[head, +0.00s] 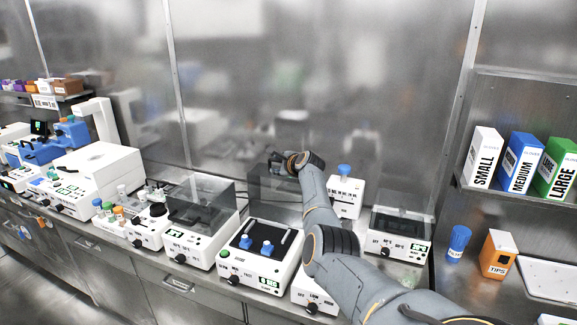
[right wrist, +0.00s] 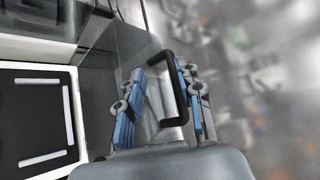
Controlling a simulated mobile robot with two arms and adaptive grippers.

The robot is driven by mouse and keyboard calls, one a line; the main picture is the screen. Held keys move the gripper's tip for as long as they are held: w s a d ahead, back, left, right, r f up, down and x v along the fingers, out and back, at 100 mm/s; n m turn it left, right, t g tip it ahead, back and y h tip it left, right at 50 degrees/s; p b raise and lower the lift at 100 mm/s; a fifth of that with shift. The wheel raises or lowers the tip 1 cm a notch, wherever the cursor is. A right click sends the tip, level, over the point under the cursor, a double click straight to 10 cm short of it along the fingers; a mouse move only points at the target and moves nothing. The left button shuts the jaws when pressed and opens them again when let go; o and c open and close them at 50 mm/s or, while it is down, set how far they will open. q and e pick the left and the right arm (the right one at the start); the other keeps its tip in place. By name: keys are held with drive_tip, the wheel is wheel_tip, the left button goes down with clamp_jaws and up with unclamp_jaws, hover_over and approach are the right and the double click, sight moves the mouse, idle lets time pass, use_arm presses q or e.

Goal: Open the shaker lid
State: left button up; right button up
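The shaker (head: 232,266) is a white box with a dark platform, bearing two blue-capped vials (head: 267,247). Its clear lid (head: 262,186) stands raised at the back, behind the platform. My right gripper (head: 279,161) is at the upper edge of this lid. In the right wrist view, the fingers of my right gripper (right wrist: 164,104) lie on both sides of the lid's black handle (right wrist: 181,88). A gap shows between the blue pads; the handle is near the right-hand one. Part of the dark platform (right wrist: 35,115) shows at the left. My left gripper is out of view.
A clear-lidded device (head: 196,225) stands close left of the shaker. A white box with a blue knob (head: 346,195) and another lidded device (head: 398,235) stand to the right. My right arm hides part of the bench. A metal wall is behind.

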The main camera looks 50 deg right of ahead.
drive_tip(key=v, duration=1)
drive_tip(key=shift+s, duration=0.25)
drive_tip(key=shift+a+r, duration=0.1)
